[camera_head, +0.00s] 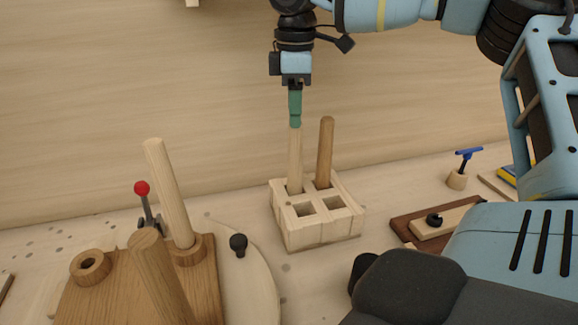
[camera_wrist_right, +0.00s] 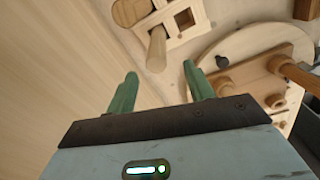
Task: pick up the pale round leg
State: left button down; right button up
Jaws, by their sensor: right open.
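The pale round leg (camera_head: 295,162) stands upright in a back hole of a pale wooden block rack (camera_head: 322,230). My right gripper (camera_head: 295,122) points down right above it, with its green fingers in line with the leg's top. In the right wrist view the gripper (camera_wrist_right: 162,72) is open, and the end of the leg (camera_wrist_right: 157,50) shows between and just beyond the fingertips. I cannot tell whether the fingers reach around its top. My left gripper is not in view.
A brown round leg (camera_head: 326,150) stands close beside it in the rack. At left, a wooden seat (camera_head: 110,285) holds another pale leg (camera_head: 168,190) and a nearer oak leg (camera_head: 158,280). A red-knobbed clamp (camera_head: 142,190) stands behind. A wall rises behind the table.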

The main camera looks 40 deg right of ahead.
aim_at(296, 139)
jog(key=shift+s+f, duration=0.1)
jog(key=shift+f, duration=0.5)
jog(key=shift+d+f, duration=0.1)
jog(key=shift+f, duration=0.6)
jog(key=shift+d+f, duration=0.15)
jog(key=shift+f, duration=1.15)
jog(key=shift+d+f, duration=0.1)
jog(key=shift+f, duration=1.15)
jog(key=shift+c, duration=0.3)
grip_shut()
